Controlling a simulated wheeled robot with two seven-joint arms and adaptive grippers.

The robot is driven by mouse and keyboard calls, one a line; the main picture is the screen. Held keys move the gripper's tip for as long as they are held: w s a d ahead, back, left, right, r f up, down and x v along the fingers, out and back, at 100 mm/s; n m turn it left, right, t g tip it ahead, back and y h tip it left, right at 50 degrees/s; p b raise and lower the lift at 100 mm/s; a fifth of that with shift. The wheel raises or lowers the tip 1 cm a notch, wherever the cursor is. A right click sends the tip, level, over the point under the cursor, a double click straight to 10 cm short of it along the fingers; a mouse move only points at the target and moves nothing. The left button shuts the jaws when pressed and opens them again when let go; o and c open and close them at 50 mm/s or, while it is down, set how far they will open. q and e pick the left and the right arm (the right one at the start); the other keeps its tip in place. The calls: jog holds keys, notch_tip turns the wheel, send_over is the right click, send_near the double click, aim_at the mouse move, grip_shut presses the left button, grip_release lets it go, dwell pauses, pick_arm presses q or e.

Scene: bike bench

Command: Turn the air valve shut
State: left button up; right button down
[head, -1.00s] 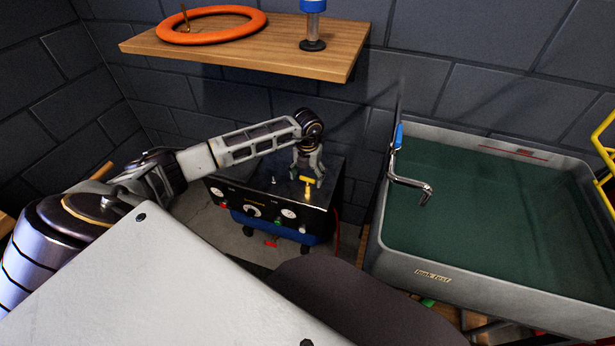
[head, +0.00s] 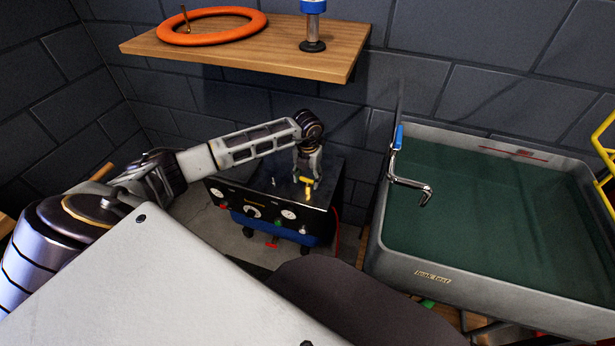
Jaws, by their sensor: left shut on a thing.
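The air compressor (head: 262,214) is a dark box with gauges and knobs on its front and a blue band below. It stands on the floor against the back wall. A small yellow valve handle (head: 308,188) sits on its top, toward the right. My left gripper (head: 307,181) points down over the top and is shut on the yellow handle. The fingers partly hide the handle. My right gripper is not in view.
A wooden shelf (head: 250,56) above the arm holds an orange ring (head: 212,25) and a blue-topped cylinder (head: 312,25). A grey tank (head: 430,268) of green water stands to the right, with a bent metal hook (head: 410,184) over its left rim.

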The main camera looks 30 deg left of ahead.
pick_arm(q)
jog(key=m, duration=0.3)
jog(key=shift+m, duration=0.3)
jog(key=m, duration=0.4)
jog(key=shift+m, duration=0.4)
jog(key=m, duration=0.4)
jog(key=shift+b, duration=0.35)
jog(key=shift+m, duration=2.3)
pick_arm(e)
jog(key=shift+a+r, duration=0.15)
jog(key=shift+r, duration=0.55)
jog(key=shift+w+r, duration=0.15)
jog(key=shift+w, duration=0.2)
pick_arm(q)
jog(key=o, duration=1)
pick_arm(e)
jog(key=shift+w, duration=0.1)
